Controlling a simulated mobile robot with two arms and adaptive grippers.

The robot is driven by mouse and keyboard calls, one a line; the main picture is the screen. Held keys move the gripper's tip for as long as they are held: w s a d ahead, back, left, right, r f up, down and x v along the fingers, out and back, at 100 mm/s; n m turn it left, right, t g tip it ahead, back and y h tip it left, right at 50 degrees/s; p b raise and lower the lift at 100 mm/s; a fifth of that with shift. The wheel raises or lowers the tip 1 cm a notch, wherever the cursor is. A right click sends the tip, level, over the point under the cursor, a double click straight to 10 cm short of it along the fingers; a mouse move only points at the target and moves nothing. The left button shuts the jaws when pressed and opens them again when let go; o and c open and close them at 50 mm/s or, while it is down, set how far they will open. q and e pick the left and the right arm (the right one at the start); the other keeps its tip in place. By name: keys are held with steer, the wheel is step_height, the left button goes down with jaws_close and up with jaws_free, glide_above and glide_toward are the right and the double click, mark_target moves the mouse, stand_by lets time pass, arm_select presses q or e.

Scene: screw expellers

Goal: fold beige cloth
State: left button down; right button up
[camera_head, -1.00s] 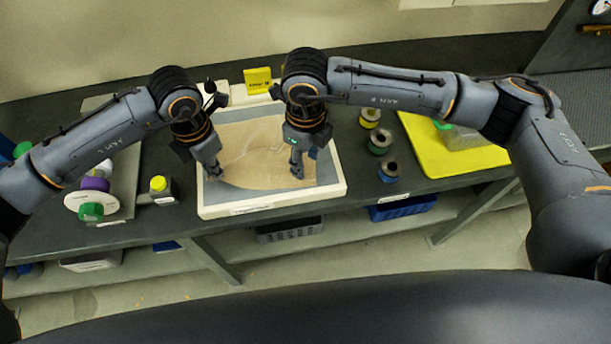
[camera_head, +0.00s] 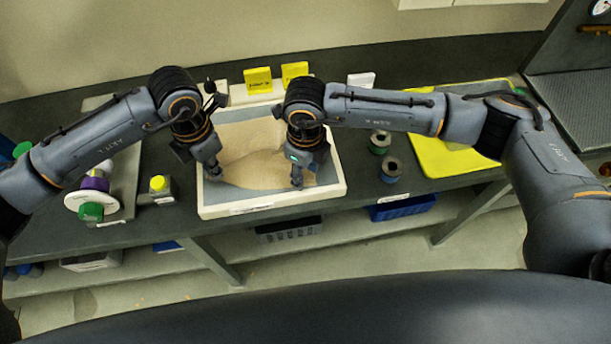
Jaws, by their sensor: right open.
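The beige cloth (camera_head: 255,168) lies in a shallow white-rimmed tray (camera_head: 275,203) with a grey floor, in the middle of the head view. It looks uneven, with a curved near edge, and grey floor shows in front of it. My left gripper (camera_head: 214,174) points down at the tray's left side, by the cloth's left edge; its fingers are too small to tell their opening. My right gripper (camera_head: 297,183) is open and points down at the cloth's right part, near the tray's front right. My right arm hides the tray's back right corner.
Yellow signs (camera_head: 258,80) stand behind the tray. Spools (camera_head: 390,170) and a yellow mat (camera_head: 445,158) are to the right. A yellow-capped bottle (camera_head: 159,186) and a white disc with a green knob (camera_head: 91,206) are to the left. A blue bin (camera_head: 402,208) sits below the worktop.

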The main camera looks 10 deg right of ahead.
steer(key=shift+f, duration=0.25)
jaws_close()
stand_by(1.4)
steer(key=shift+r, duration=2.5)
steer(key=shift+r, duration=0.1)
